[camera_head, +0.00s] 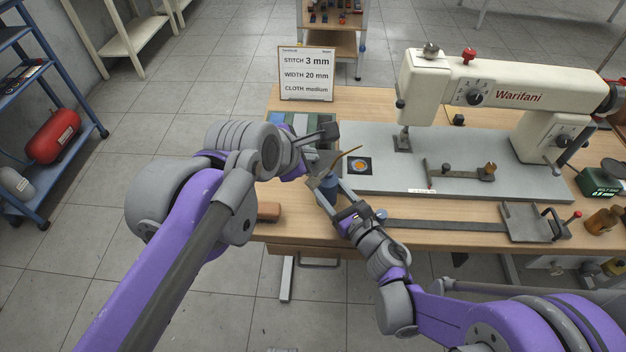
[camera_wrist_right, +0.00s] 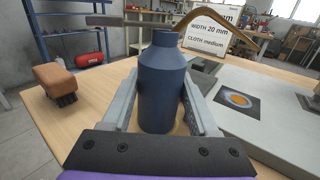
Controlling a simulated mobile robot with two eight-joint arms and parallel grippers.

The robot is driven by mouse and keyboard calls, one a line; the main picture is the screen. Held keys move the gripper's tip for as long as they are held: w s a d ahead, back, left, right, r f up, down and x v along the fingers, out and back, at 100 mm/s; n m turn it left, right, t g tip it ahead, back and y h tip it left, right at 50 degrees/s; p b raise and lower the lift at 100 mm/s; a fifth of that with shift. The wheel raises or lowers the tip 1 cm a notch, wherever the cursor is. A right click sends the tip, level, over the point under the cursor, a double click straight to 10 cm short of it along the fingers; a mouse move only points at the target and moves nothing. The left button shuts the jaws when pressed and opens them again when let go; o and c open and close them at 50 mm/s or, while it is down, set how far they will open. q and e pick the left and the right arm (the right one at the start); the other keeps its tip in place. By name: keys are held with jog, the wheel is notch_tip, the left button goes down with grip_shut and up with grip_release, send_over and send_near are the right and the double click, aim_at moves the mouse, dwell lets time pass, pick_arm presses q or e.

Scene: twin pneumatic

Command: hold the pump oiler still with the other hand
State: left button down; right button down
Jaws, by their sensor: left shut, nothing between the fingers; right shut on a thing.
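The pump oiler is a dark blue bottle (camera_wrist_right: 163,90) with a curved brass spout (camera_wrist_right: 222,25). It stands upright on the table between the fingers of my right gripper (camera_wrist_right: 163,112), which is shut on its body. In the head view the oiler (camera_head: 329,188) is partly hidden by my grippers. My left gripper (camera_head: 328,132) is shut and empty, just above and beside the oiler's top. A grey bar, apparently its fingers, crosses near the oiler's cap in the right wrist view. I cannot tell whether it touches the cap.
A cream sewing machine (camera_head: 490,85) stands on a grey plate right of the oiler. A black square with an orange disc (camera_head: 358,166) lies near. A sign (camera_head: 306,75) stands behind. A brown brush (camera_wrist_right: 60,82) lies to the left. Table around the brush is clear.

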jog(key=shift+c, duration=0.4)
grip_release()
